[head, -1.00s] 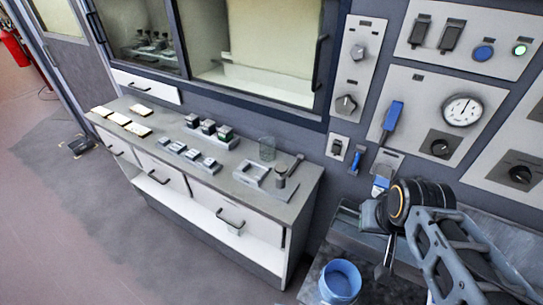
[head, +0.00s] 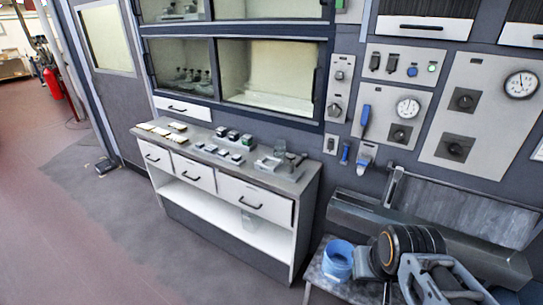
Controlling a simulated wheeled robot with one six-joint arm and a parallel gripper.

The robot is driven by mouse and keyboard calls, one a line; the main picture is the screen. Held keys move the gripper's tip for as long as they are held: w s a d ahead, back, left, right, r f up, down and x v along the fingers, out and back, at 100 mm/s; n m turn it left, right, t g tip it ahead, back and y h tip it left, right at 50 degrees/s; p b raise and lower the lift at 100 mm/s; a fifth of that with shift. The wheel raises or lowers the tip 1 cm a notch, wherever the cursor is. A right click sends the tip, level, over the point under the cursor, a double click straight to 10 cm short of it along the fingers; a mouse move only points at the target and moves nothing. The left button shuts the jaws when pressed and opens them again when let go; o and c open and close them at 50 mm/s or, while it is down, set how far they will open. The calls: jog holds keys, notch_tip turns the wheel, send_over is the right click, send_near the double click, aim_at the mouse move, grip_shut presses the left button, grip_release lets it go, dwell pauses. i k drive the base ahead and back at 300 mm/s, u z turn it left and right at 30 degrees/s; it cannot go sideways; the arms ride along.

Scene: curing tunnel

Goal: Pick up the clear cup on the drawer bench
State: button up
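The clear cup (head: 280,147) stands upright at the right end of the drawer bench (head: 228,167), near its back edge. It is see-through and faint. A small grey fixture is in front of it and partly overlaps it. The drawer bench has a grey top, white drawers with black handles, and an open shelf below. My gripper (head: 386,290) is low at the lower right, well apart from the cup, by a blue container. Its fingers are mostly hidden and too small to read.
Several small blocks and pale pads (head: 162,129) lie along the bench top. A faint clear object (head: 250,221) shows on the lower shelf. The blue container (head: 338,260) stands on a side table at right.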

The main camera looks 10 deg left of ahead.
aim_at(280, 150)
jog(key=u, duration=0.7)
jog(key=i, duration=0.65)
jog(key=u, duration=1.35)
jog(key=i, duration=1.9)
jog(key=z, duration=1.1)
jog(key=i, duration=0.65)
jog(key=z, duration=0.55)
